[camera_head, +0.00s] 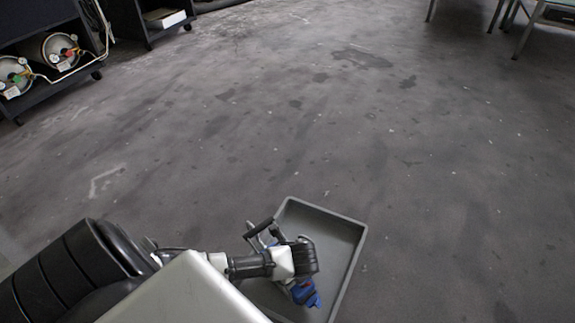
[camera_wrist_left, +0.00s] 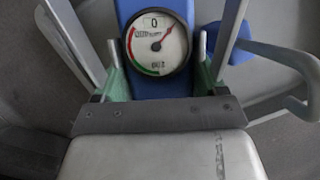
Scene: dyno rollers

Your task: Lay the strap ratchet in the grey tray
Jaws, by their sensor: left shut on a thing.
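The grey tray (camera_head: 349,217), a shallow rectangle with a raised rim, is at the bottom centre of the head view. My left gripper (camera_head: 292,278) is over the tray. In the wrist view its fingers are shut on a blue thing with a round dial gauge (camera_wrist_left: 158,42). Blue also shows by the gripper in the head view (camera_head: 305,294). I see nothing I can clearly call a strap ratchet. Whether the held thing touches the tray floor I cannot tell. My right gripper is out of view.
Open stained grey floor surrounds the tray. A dark shelf with round gauges (camera_head: 62,50) stands at the upper left. Metal legs (camera_head: 528,30) of a table or bench show at the upper right. A grey loop-like part (camera_wrist_left: 290,70) shows at the right of the wrist view.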

